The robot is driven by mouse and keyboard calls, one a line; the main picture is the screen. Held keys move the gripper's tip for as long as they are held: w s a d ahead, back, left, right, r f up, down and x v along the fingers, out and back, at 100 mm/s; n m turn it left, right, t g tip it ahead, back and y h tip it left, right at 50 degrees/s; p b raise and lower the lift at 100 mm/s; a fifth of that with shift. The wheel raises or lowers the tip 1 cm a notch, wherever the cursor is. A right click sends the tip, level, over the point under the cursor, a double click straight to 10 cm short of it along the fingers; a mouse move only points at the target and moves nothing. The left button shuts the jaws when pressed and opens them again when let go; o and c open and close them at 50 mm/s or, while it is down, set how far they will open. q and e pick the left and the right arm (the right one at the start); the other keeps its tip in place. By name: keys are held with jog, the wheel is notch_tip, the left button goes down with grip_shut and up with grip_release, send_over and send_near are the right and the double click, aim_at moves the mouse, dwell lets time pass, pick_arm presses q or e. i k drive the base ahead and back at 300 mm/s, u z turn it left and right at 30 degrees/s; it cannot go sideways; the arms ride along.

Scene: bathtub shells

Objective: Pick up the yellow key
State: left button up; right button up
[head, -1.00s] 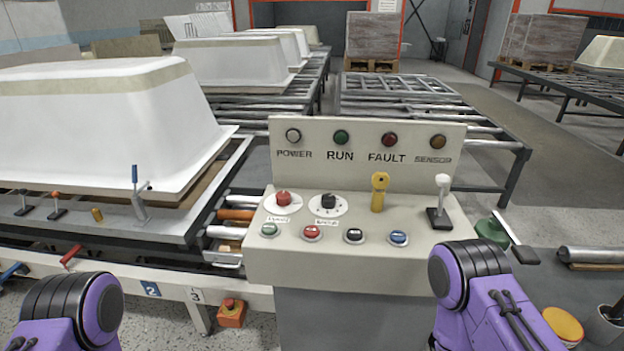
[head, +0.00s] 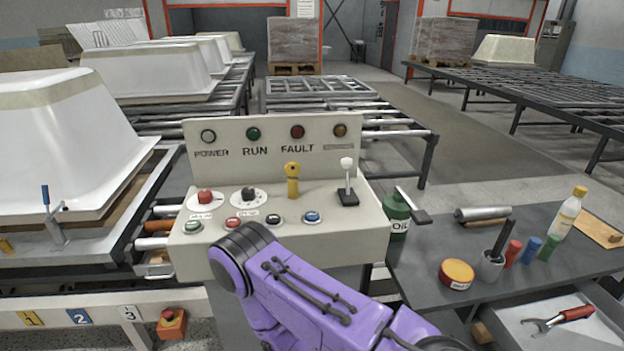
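The yellow key (head: 292,180) stands upright on the sloped top of the cream control console (head: 180,245), near the middle of the panel. It has a round head with a hole. My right arm, purple with a black joint, reaches in from the lower right, and its black joint covers part of the console's front edge. Neither gripper can be seen in the head view, and my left arm is out of the picture.
A white-knobbed lever (head: 347,185) stands right of the key, and a red knob (head: 205,197) and a black dial (head: 248,194) lie left of it. A wrench (head: 555,318) lies in an open drawer.

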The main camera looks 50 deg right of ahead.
aim_at(292, 168)
jog(key=k, duration=0.6)
jog(key=z, duration=1.95)
jog(key=i, duration=0.25)
jog(key=z, duration=0.05)
